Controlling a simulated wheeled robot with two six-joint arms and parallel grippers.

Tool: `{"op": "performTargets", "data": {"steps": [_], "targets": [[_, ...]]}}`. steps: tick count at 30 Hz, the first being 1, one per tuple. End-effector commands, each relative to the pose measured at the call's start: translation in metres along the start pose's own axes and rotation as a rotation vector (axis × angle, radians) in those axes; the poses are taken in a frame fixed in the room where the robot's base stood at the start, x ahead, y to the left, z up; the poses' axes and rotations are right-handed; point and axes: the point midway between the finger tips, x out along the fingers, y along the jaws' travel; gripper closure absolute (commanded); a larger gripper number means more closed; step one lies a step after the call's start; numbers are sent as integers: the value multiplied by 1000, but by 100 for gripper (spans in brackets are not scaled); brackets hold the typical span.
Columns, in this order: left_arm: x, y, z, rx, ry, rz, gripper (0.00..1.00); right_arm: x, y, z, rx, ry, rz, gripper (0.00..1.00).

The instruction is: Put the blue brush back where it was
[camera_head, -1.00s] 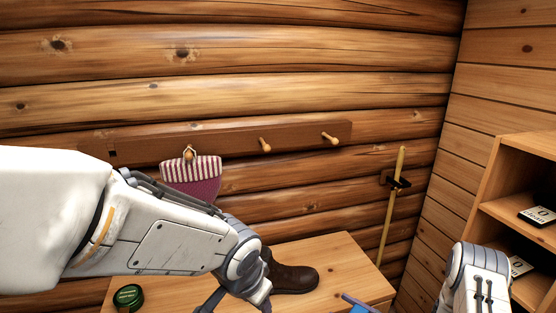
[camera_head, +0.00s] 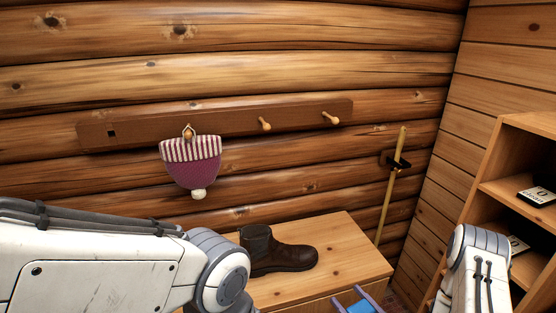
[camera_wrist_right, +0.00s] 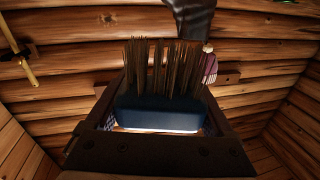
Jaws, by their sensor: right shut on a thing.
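In the right wrist view the blue brush (camera_wrist_right: 160,117) sits between the dark jaws of my right gripper, its brown bristles pointing up in the picture. In the head view my right gripper (camera_head: 357,300) shows only as blue parts at the bottom edge, over the front of the wooden bench; the picture edge cuts it off. Which blue parts there are brush I cannot tell. My left arm crosses the lower left of the head view, its gripper below the frame. A dark brown boot (camera_head: 280,254) stands on the bench (camera_head: 345,250), behind the right gripper.
A peg rail (camera_head: 225,124) on the log wall holds a striped purple hat (camera_head: 192,168); two pegs to its right are bare. A yellow pole (camera_head: 391,185) stands in a black wall clip. An open shelf (camera_head: 487,203) stands at the right.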

Motion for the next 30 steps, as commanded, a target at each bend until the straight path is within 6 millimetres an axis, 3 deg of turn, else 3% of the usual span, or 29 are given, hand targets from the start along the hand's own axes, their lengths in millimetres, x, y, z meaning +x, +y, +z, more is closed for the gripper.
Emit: {"op": "performTargets", "data": {"steps": [23, 30], "targets": [[0, 0, 0, 0, 1, -1, 49, 1, 0, -1, 0, 2, -3, 90], [0, 0, 0, 0, 1, -1, 49, 15, -25, -14, -2, -6, -146, 90]]}}
